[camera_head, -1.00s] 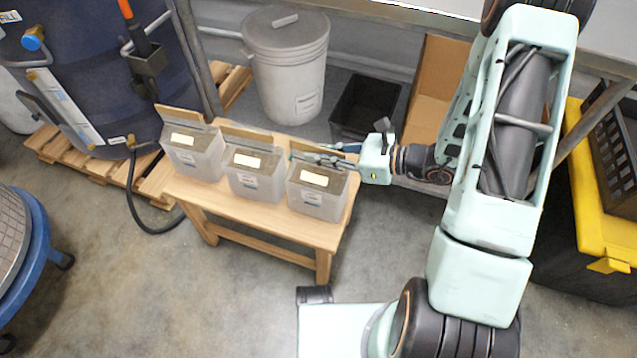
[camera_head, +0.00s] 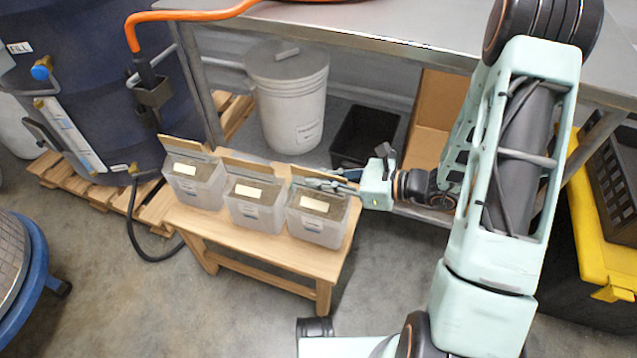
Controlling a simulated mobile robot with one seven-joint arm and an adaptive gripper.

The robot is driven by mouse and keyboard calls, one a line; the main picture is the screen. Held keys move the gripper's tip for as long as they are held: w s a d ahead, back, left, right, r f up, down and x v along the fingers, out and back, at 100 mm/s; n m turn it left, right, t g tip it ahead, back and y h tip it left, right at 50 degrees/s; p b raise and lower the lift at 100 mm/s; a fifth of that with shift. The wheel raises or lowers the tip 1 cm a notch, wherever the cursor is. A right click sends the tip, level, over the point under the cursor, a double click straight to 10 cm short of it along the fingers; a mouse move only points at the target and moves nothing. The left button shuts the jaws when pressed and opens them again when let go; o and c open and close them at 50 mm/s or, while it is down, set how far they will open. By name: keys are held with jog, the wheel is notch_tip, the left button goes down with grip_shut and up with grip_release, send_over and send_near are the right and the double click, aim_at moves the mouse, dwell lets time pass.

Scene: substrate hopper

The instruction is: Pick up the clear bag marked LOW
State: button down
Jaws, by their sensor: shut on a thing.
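Three clear, box-shaped bags of brown material stand in a row on a small wooden bench (camera_head: 262,263): a left bag (camera_head: 203,196), a middle bag (camera_head: 254,215) and a right bag (camera_head: 316,232). Each has a pale label on top, a small front tag and a tan flap standing up at its back. The print is too small to read, so I cannot tell which is marked LOW. My gripper (camera_head: 328,180) reaches in from the right and is shut on the upper back part of the right bag. The bag looks upright on the bench; its back edge is partly hidden by the fingers.
Behind the bench stand a grey lidded bin (camera_head: 290,105), a black open tub (camera_head: 366,136) and a cardboard box (camera_head: 441,100). A metal table (camera_head: 420,30) overhangs behind. A big dark blue tank (camera_head: 95,90) stands left, with a hose on the floor.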

jog(key=s+r+p, duration=0.5)
jog(key=s+r, duration=0.4)
jog(key=shift+s+r+p, duration=0.25)
jog(key=shift+s+p, duration=0.05)
jog(key=shift+s, duration=0.05)
jog(key=shift+s+p, duration=0.1)
jog(key=shift+p, duration=0.25)
